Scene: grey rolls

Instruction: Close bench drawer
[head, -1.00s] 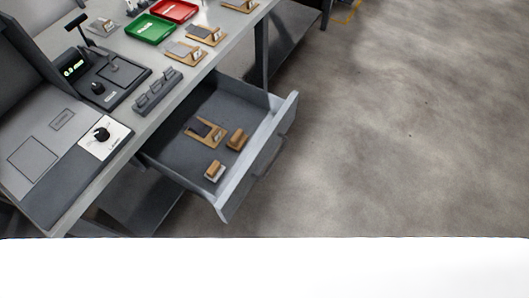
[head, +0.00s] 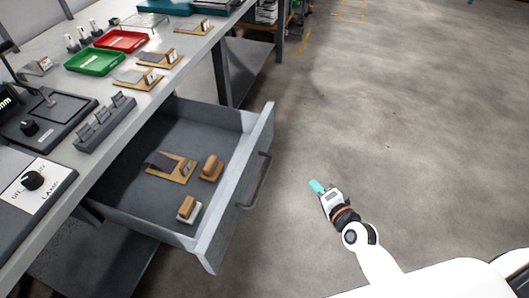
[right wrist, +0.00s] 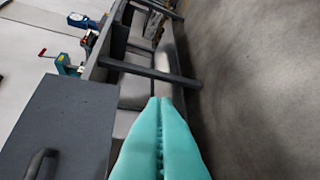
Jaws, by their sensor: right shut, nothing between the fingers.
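The grey bench drawer (head: 232,190) stands pulled out from under the workbench in the head view. Its dark bar handle (head: 258,181) is on the front face, towards the right. Inside lie a wooden board with a dark piece (head: 172,166) and two small wooden blocks (head: 211,168). My right gripper (head: 316,186) is to the right of the drawer front, apart from the handle, over the floor. In the right wrist view its teal fingers (right wrist: 160,135) are together with nothing between them. A grey panel with a dark handle (right wrist: 40,163) shows at the lower left there. My left gripper is not in view.
The workbench top (head: 150,98) carries a green tray (head: 95,62), a red tray (head: 122,41), wooden boards with parts, a dark rack (head: 105,122) and a panel with a black knob (head: 33,180). The concrete floor (head: 420,110) right of the drawer is clear.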

